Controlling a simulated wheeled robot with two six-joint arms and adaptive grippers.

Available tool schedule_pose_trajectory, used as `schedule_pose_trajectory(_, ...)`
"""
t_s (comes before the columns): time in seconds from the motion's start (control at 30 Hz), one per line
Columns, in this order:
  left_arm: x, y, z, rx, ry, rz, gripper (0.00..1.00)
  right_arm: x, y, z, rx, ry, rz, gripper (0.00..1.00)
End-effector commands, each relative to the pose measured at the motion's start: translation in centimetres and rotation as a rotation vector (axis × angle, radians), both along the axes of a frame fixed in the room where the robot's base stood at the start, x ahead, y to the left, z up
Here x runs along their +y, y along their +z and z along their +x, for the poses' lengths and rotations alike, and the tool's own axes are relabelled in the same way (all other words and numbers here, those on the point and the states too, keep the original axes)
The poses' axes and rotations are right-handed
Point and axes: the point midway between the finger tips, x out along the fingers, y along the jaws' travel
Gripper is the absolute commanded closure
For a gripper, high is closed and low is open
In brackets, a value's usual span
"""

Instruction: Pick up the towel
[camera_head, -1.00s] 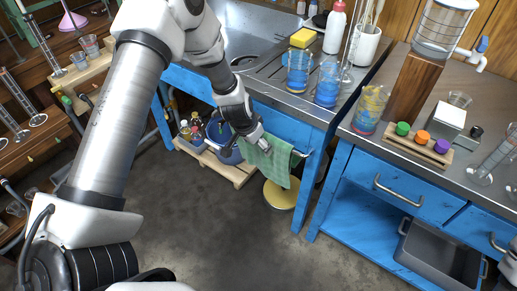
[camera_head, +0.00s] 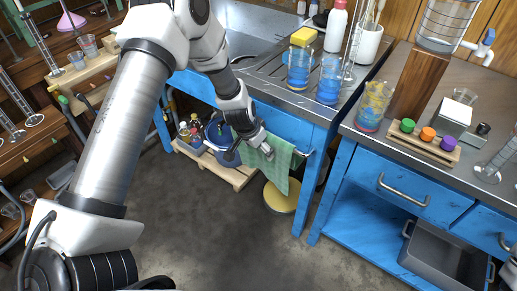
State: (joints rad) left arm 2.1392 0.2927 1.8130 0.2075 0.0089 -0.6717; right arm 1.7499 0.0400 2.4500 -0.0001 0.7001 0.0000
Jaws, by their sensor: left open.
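A green towel (camera_head: 279,166) hangs over a rail on the front of the blue sink bench, at the middle of the head view. My left gripper (camera_head: 266,153) is at the towel's upper left part, its fingertips close to or against the cloth. The fingers are small here and overlap the towel, so contact cannot be made out. The left gripper is open. My left arm crosses the view from the lower left and hides part of the sink. My right gripper is not in view.
A yellow round stool seat (camera_head: 281,196) is below the towel. A wooden pallet (camera_head: 229,173) with a blue bucket and bottles stands on the floor left of it. Glass beakers (camera_head: 299,68) stand on the bench edge above. The floor in front is clear.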

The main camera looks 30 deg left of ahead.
Motion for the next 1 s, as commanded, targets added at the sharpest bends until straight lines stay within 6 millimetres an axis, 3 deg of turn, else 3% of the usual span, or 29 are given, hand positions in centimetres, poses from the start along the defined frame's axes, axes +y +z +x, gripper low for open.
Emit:
schedule_pose_trajectory(0.07,0.00,0.02,0.00,0.000,0.000,0.000,0.22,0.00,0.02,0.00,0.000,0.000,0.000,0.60)
schedule_pose_trajectory(0.5,0.00,0.04,0.01,0.000,0.000,0.000,1.00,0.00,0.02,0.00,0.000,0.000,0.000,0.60)
schedule_pose_trajectory(1.0,0.00,0.03,0.01,0.000,0.000,0.000,1.00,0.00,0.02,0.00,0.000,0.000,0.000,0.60)
